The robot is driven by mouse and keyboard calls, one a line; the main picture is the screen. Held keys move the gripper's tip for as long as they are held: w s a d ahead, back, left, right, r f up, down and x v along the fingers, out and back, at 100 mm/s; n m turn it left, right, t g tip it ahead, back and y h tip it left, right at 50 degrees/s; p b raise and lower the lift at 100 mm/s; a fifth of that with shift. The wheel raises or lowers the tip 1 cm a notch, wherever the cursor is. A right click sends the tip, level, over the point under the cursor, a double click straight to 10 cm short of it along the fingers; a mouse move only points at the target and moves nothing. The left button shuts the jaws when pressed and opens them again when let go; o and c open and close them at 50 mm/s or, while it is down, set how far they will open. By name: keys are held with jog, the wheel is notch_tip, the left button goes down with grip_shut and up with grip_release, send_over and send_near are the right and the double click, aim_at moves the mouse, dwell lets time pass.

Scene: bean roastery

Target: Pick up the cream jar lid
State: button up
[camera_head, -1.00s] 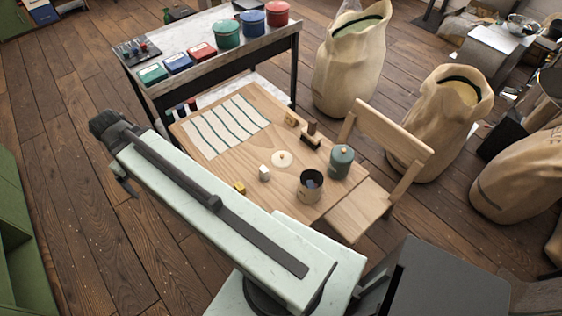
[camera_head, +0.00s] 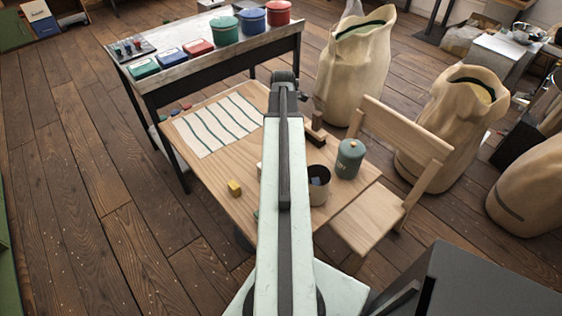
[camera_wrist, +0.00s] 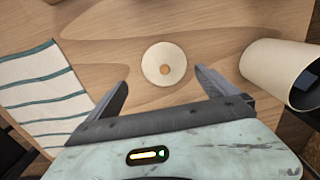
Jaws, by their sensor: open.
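The cream jar lid (camera_wrist: 164,64) is a round disc with a small wooden knob, lying flat on the wooden table. In the wrist view it sits at the upper middle, just ahead of my gripper (camera_wrist: 161,82). The two dark fingers are spread apart, with nothing between them; the lid lies between and slightly beyond their tips.
An open jar (camera_head: 318,186) stands right of the lid, also seen in the wrist view (camera_wrist: 277,72). A lidded teal canister (camera_head: 349,159), a yellow block (camera_head: 234,188) and a striped cloth (camera_head: 217,125) share the table (camera_head: 215,178). A chair (camera_head: 402,145) stands at right.

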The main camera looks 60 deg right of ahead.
jog(key=f+b, duration=0.6)
jog(key=f, duration=0.1)
jog(key=shift+s+a, duration=0.2)
jog(key=shift+a, duration=0.15)
jog(key=shift+r, duration=0.15)
jog(key=c, duration=1.5)
